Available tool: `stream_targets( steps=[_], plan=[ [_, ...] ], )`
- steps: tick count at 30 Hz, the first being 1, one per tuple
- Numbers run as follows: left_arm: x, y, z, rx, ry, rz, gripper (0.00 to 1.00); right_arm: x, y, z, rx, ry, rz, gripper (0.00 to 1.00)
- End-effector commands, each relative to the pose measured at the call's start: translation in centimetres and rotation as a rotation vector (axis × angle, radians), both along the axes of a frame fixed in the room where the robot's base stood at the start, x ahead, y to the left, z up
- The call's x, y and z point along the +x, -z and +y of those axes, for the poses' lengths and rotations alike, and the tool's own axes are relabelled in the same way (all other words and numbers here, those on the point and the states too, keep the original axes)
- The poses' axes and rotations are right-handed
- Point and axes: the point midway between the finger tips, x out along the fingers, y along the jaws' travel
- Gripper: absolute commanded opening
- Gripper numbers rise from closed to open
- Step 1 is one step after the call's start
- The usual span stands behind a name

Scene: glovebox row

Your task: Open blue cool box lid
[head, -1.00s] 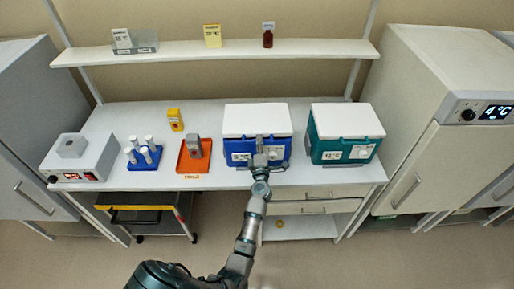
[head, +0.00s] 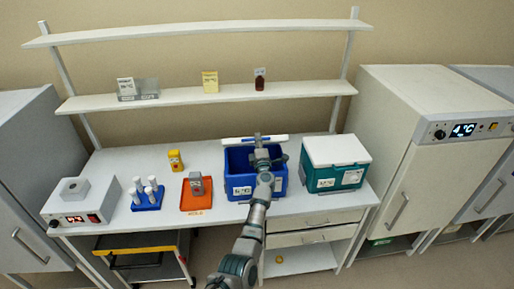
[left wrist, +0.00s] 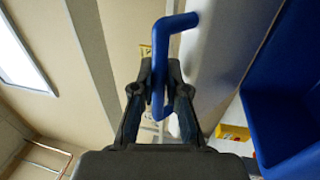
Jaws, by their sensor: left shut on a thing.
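The blue cool box (head: 240,185) stands on the bench and its inside shows in the head view. Its white lid (head: 240,141) is raised at the back of the box, seen nearly edge-on. My left gripper (head: 262,158) is over the box at the lid. In the left wrist view, my left gripper (left wrist: 160,100) is shut on the lid's blue handle (left wrist: 161,65). The lid's pale face (left wrist: 215,60) is beside the handle, and the blue box wall (left wrist: 275,120) is at the right. My right gripper is not in view.
A teal cool box (head: 337,162) with its white lid closed stands close on the right. On the left are an orange tray (head: 196,203), a blue tube rack (head: 146,199) and a yellow device (head: 175,160). A shelf (head: 190,99) runs above the bench.

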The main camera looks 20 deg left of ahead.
Motion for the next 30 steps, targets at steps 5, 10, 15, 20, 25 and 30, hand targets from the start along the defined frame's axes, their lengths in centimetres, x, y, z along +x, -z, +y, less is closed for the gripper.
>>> stream_targets(
  steps=[5, 10, 15, 20, 25, 30],
  plan=[
    [0.18, -0.22, -0.09, 0.001, 0.004, 0.001, 0.0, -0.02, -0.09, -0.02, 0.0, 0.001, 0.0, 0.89],
    [0.19, -0.14, -0.12, 0.001, 0.005, 0.002, 0.0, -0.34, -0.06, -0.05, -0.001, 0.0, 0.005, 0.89],
    [0.19, -0.08, -0.14, 0.001, 0.005, 0.002, 0.23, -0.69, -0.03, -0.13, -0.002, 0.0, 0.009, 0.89],
    [0.19, -0.09, -0.15, 0.001, 0.005, 0.002, 0.39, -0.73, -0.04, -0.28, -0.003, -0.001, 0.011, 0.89],
    [0.17, -0.08, -0.17, 0.0, 0.005, 0.001, 0.39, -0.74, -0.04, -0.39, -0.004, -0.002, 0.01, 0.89],
    [-0.12, 0.04, -0.56, -0.002, 0.007, 0.001, 0.39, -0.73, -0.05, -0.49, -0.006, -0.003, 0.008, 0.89]
  ],
)
